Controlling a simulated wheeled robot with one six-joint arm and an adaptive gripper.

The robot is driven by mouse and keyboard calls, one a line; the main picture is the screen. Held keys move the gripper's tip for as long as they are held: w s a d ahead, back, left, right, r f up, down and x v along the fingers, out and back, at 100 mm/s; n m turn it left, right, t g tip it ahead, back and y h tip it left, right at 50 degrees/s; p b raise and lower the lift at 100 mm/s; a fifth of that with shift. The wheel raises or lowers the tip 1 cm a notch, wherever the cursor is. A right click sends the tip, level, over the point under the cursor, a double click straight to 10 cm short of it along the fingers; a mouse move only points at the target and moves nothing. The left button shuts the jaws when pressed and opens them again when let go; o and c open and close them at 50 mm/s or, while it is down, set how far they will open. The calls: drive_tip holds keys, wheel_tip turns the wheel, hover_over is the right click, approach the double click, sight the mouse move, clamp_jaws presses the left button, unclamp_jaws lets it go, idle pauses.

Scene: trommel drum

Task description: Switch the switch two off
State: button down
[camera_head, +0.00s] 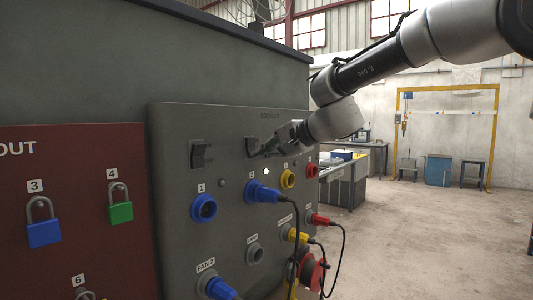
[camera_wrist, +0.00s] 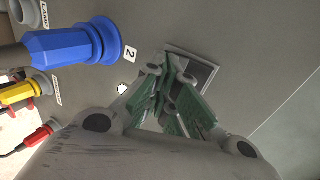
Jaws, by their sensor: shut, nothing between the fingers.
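Switch two (camera_head: 251,146) is on the grey socket panel, above the blue socket labelled 2. My gripper (camera_head: 268,151) is at its right side, shut and empty, partly covering it. In the wrist view the switch plate (camera_wrist: 205,68) lies just beyond the fingertips of my gripper (camera_wrist: 170,78), which hide much of the rocker. I cannot tell whether the fingers touch it or which way the rocker is tilted. A small white indicator (camera_head: 266,171) below the switch looks lit; it also shows in the wrist view (camera_wrist: 121,88).
Another switch (camera_head: 201,154) is to the left, with a dark indicator (camera_head: 222,183) below it. A blue plug (camera_head: 262,192) sits in socket 2, its cable hanging down. Yellow and red connectors are at the right. A red lockout board (camera_head: 75,170) with padlocks is at the left.

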drive_tip(key=shift+f, duration=0.1)
drive_tip(key=shift+w+a+f, duration=0.15)
drive_tip(key=shift+a+f, duration=0.05)
drive_tip(key=shift+f, duration=0.2)
drive_tip(key=shift+w+a+f, duration=0.15)
drive_tip(key=shift+f, duration=0.25)
drive_tip(key=shift+r, duration=0.1)
drive_tip(key=shift+r, duration=0.8)
drive_tip(key=shift+s+d, duration=0.1)
